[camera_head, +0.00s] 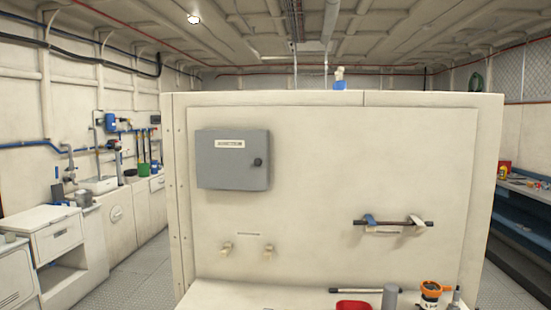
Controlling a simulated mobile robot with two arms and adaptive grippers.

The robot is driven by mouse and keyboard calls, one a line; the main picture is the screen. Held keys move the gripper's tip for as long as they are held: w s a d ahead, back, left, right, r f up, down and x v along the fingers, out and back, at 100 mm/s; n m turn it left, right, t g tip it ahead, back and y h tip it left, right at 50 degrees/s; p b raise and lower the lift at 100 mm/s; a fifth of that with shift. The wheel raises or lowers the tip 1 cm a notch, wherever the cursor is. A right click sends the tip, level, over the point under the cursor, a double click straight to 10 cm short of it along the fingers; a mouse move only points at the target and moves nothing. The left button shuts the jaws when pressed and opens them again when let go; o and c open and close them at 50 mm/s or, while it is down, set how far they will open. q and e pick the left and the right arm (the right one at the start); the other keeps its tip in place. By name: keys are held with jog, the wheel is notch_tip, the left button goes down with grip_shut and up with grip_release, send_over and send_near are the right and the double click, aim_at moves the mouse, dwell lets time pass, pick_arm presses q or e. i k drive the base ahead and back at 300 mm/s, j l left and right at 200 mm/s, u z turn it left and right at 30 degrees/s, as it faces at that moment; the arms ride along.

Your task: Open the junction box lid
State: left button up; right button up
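A grey junction box (220,174) is fixed to the upper left of the white partition panel in the head view. Its lid is shut. A pale label (230,144) sits near the top of the lid, and a dark round knob (257,162) is near its right edge. Neither of my grippers shows in this view, so nothing of mine touches the box.
The white partition (330,190) fills the middle. A dark bar (394,223) on brackets and two small hooks (247,248) project from it. A ledge below holds a red bowl (353,305), a grey cylinder (390,297) and an orange-topped item (431,290). Floor shows on both sides.

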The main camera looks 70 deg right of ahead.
aim_at(225, 160)
jog(key=z, duration=1.85)
